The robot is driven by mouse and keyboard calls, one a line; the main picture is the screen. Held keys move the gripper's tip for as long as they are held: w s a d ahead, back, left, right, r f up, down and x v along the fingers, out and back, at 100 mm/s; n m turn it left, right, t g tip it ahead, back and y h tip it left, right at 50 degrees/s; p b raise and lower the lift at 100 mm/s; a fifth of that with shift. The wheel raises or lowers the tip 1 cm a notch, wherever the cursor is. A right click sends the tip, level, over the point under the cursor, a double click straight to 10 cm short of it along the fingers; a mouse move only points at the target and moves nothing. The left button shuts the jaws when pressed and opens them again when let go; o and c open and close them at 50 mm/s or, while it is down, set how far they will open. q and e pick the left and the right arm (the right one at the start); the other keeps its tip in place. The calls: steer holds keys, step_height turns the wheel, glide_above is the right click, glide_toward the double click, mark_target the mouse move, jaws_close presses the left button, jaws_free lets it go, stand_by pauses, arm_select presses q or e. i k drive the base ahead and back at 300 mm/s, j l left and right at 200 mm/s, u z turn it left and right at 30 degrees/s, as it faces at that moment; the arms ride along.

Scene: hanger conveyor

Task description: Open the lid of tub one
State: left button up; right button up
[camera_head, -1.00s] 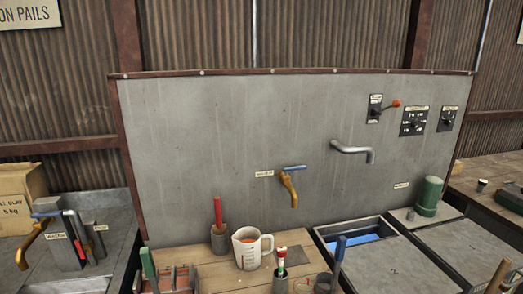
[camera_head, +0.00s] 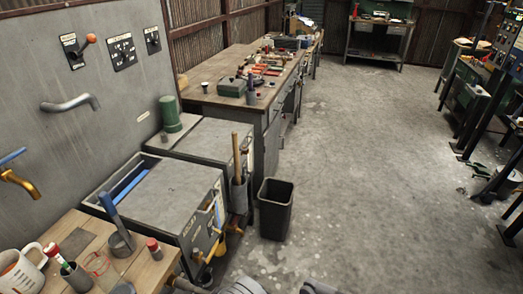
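Two grey tubs stand side by side right of the wooden bench. The near tub (camera_head: 208,216) has a flat grey lid (camera_head: 170,198) that leaves a strip of blue showing along its left side. The far tub (camera_head: 236,161) has a flat grey lid (camera_head: 207,137) that looks closed. I cannot read a number on either lid, so I cannot tell which is tub one. Neither gripper shows; only grey parts, perhaps mine, show at the bottom edge.
A black bin (camera_head: 275,210) stands on the floor beside the tubs. A wooden-handled tool (camera_head: 236,158) stands in a holder on the tubs' front. The wooden bench (camera_head: 150,263) holds a measuring jug (camera_head: 20,272). The floor (camera_head: 370,170) to the right is clear.

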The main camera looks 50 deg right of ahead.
mark_target(211, 139)
steer(key=z, duration=1.5)
steer(key=i+l+u, duration=0.1)
steer(key=u, duration=0.3)
steer(key=i+l+u, duration=0.2)
steer(key=u, duration=0.15)
steer(key=i+l+u, duration=0.1)
steer(key=u, duration=0.3)
steer(key=i+l+u, duration=0.1)
steer(key=l, duration=0.3)
steer(key=i+l, duration=0.15)
steer(key=l, duration=0.3)
steer(key=i+l+u, duration=0.15)
steer(key=l, duration=0.25)
steer(key=i+l, duration=0.1)
steer(key=l, duration=0.3)
steer(key=u, duration=0.05)
